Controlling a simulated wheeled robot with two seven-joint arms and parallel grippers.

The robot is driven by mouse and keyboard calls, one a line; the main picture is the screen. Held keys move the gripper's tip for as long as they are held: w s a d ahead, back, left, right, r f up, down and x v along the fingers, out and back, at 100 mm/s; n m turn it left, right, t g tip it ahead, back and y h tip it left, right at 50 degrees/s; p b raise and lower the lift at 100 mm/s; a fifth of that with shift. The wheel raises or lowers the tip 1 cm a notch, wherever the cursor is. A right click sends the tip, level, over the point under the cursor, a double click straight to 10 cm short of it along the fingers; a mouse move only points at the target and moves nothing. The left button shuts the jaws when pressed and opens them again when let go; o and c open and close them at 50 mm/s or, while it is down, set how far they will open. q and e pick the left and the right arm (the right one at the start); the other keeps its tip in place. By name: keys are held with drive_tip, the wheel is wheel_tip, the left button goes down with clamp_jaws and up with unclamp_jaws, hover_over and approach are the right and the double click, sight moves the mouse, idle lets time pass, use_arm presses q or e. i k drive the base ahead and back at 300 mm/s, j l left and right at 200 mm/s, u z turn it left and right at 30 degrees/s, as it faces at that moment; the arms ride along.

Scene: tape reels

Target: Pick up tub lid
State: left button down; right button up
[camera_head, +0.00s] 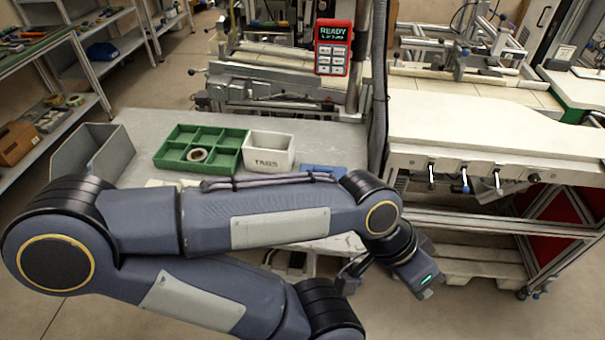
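A white tub (268,154) marked TAGS stands on the grey table, right of the green tray. A flat blue piece (322,169) lies to its right, partly hidden by my arm; I cannot tell whether it is the tub lid. No other lid is clear to see. My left arm comes in from the left, across the table's front. Its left gripper (351,278) hangs low at the right end of the arm, in front of the table and apart from the tub. Its fingers are small and partly hidden, so their opening is unclear. My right gripper is out of view.
The compartmented green tray (177,163) holds one tape reel (197,155). A grey bin (93,152) stands at the table's left. A red device reading READY (333,47) is on a post behind. A white-topped bench (480,130) stands at the right. Shelves line the left.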

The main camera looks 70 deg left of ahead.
sight(338, 171)
drive_tip(key=i+u, duration=0.1)
drive_tip(key=u, duration=0.4)
drive_tip(key=i+u, duration=0.15)
drive_tip(key=u, duration=0.3)
drive_tip(key=i+l+u, duration=0.1)
drive_tip(key=u, duration=0.4)
drive_tip(key=i+l+u, duration=0.1)
drive_tip(key=u, duration=0.4)
drive_tip(key=i+l+u, duration=0.1)
drive_tip(key=u, duration=0.4)
drive_tip(key=i+l+u, duration=0.1)
drive_tip(key=u, duration=0.4)
drive_tip(key=l+u, duration=0.3)
drive_tip(key=u, duration=0.15)
drive_tip(key=i+l+u, duration=0.1)
drive_tip(key=l+u, duration=0.15)
drive_tip(key=u, duration=0.25)
drive_tip(key=l+u, duration=0.2)
drive_tip(key=u, duration=0.3)
